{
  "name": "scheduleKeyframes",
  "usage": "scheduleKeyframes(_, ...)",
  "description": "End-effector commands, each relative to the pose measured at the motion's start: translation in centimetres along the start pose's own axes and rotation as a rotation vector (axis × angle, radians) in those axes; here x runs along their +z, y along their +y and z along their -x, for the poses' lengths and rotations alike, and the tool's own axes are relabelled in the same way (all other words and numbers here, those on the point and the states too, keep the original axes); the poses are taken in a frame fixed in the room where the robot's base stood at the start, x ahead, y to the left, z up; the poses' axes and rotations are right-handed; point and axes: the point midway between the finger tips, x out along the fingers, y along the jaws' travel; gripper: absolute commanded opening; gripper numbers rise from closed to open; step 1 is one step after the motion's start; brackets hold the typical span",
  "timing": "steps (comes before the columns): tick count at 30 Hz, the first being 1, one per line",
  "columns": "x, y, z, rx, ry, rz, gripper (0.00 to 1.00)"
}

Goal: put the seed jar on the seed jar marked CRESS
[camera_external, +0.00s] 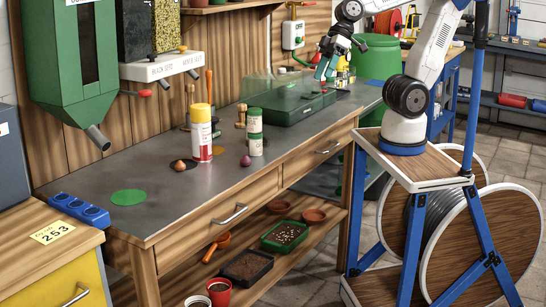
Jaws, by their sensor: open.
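A white jar with green bands (255,146) stands upright on the grey bench top, right of the middle. Its bands look like two short jars stacked, but I cannot be sure. A yellow and white jar or can (202,140) with some red stands to its left, apart from it. The labels are too small to read, so I cannot tell which one says CRESS. My gripper (326,70) is open, with teal fingers pointing down above the far end of the bench. Small white and yellow items (343,78) show just behind it, partly hidden.
An onion-like bulb (180,165) and a purple one (246,161) lie near the jars. A green disc (129,197) and a blue holder (80,209) are at the left. A green hopper (72,55) overhangs the bench. The front middle is clear.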

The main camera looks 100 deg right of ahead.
Motion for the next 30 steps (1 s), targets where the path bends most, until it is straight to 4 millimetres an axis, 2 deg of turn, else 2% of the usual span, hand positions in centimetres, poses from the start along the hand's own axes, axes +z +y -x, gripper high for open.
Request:
scheduleKeyframes(1,3.2,1.7,1.3,0.057,-0.08,0.015,0.63)
scheduleKeyframes(3,7.1,3.9,2.7,0.136,-0.191,0.023,0.63)
scheduleKeyframes(6,10.9,6.2,4.4,0.233,-0.305,0.018,0.63)
scheduleKeyframes(9,12.9,7.4,5.5,0.289,-0.366,0.01,0.63)
scheduleKeyframes(13,13.7,7.8,5.9,0.31,-0.39,0.006,0.63)
scheduleKeyframes(30,13.6,7.8,5.8,0.308,-0.388,0.008,0.63)
